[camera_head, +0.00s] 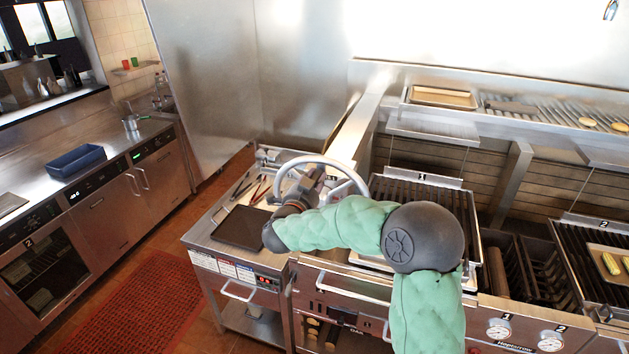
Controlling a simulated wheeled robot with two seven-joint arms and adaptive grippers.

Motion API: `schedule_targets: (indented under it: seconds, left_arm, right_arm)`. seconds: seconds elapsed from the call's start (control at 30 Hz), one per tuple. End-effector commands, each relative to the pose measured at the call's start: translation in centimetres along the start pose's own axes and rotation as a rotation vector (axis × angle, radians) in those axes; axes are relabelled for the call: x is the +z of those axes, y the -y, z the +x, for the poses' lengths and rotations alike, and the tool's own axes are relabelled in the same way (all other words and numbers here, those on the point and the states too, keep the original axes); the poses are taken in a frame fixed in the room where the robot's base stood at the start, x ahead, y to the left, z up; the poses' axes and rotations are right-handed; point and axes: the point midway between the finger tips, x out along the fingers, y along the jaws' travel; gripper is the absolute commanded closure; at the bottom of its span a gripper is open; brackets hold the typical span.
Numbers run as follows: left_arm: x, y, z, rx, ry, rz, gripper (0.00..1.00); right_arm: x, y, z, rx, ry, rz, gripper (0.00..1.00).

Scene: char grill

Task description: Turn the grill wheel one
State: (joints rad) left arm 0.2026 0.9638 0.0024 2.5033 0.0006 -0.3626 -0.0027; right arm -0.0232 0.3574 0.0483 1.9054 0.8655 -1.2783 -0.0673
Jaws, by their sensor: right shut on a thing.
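The grill wheel (345,167), a light grey ring, stands at the left end of the near grill (468,222), which has a plate marked 1. My right arm, with a green cover, reaches in from the bottom right. My right gripper (314,178) is at the wheel and is shut on it. The gripper and wrist hide the lower left part of the wheel, so the exact contact cannot be made out. My left gripper is not in view.
A dark tray (240,228) and tongs lie on the counter left of the wheel. A second grill (575,244) stands at the right, with corn on a tray. Knobs (499,329) are on the front panel. A red mat (150,305) covers the floor at the left.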

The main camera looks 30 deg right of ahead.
Motion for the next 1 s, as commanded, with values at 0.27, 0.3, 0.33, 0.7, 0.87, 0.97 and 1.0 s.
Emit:
schedule_targets:
  seconds: [0.27,0.3,0.33,0.7,0.87,0.97,1.0]
  left_arm:
    - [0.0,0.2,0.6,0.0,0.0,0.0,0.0]
    - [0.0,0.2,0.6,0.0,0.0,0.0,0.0]
    - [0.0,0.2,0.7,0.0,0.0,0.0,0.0]
    - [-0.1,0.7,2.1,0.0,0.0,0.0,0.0]
    - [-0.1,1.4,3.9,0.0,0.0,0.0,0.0]
    - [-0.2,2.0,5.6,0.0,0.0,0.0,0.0]
    - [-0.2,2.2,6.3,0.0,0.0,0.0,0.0]
  right_arm:
    - [0.3,-0.5,-0.1,0.003,0.007,0.017,1.0]
    - [0.3,-0.5,-0.1,0.004,0.007,0.019,1.0]
    - [0.2,-0.5,-0.1,0.004,0.007,0.021,1.0]
    - [0.0,-1.2,-0.1,0.006,0.008,0.074,1.0]
    - [-0.4,-2.1,-0.1,0.007,0.006,0.143,1.0]
    - [-0.7,-2.9,-0.1,0.008,0.007,0.208,1.0]
    - [-0.8,-3.2,-0.1,0.008,0.006,0.236,1.0]
